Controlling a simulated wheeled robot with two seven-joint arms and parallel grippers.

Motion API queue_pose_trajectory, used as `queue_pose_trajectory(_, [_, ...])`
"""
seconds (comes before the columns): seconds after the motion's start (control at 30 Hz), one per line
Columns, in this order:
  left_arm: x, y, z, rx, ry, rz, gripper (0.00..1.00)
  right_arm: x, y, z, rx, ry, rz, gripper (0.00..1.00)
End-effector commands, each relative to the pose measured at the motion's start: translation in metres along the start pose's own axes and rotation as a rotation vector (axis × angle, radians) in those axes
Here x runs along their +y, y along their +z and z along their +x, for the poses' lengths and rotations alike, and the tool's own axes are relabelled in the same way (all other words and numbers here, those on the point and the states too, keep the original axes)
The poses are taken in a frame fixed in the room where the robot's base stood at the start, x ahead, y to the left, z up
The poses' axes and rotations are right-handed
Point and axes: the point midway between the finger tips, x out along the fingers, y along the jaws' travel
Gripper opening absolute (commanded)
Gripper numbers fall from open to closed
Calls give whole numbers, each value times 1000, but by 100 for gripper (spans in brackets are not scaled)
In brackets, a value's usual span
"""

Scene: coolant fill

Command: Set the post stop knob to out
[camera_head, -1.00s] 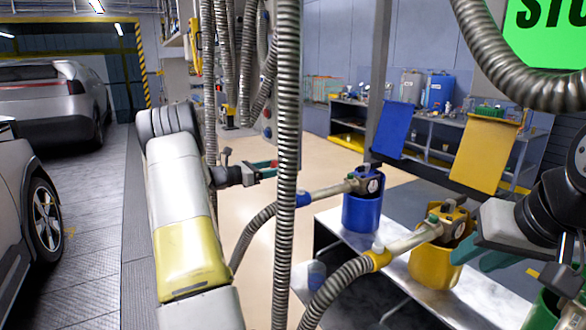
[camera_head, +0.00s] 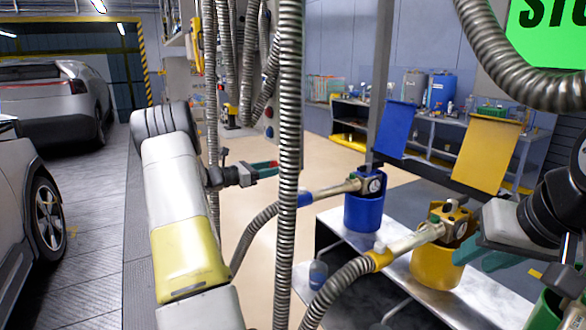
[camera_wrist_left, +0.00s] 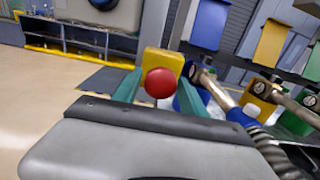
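In the left wrist view a round red knob (camera_wrist_left: 160,83) sits on the front of a yellow box (camera_wrist_left: 163,61). The teal fingers of my left gripper (camera_wrist_left: 157,92) stand on either side of the knob, with gaps visible; contact is not clear. In the head view my left gripper (camera_head: 262,169) reaches right, its tips partly behind a hanging grey hose; a bit of red shows between them. No knob marking is readable. My right gripper (camera_head: 481,256) has its teal fingers apart, beside the yellow bucket (camera_head: 434,268), with nothing seen between them.
A blue bucket (camera_head: 363,213) and the yellow bucket stand on a metal bench, each with a hose nozzle in it. A ribbed grey hose (camera_head: 288,120) hangs before my left gripper. Cars stand at left. Open floor (camera_head: 245,205) lies around my left gripper.

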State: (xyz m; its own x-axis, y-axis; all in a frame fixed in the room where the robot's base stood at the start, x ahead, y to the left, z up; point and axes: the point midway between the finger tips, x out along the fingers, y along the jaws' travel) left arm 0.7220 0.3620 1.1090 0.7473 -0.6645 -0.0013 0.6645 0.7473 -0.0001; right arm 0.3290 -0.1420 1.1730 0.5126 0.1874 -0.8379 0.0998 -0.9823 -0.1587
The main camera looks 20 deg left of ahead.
Motion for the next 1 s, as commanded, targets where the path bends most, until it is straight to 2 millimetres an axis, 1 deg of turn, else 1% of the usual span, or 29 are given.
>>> queue_pose_trajectory(0.3, [0,0,1,-1,-1,0,62,0,0,0,0,0,0,34])
queue_pose_trajectory(0.43, [0,0,-5,0,1,0,62,0,0,0,0,0,0,34])
queue_pose_trajectory(0.8, [1,0,-64,0,3,0,62,0,0,0,0,0,0,34])
queue_pose_trajectory(0.9, [0,0,-73,0,1,0,62,0,0,0,0,0,0,34])
queue_pose_trajectory(1.0, [0,0,-78,0,1,0,62,0,0,0,0,0,0,34])
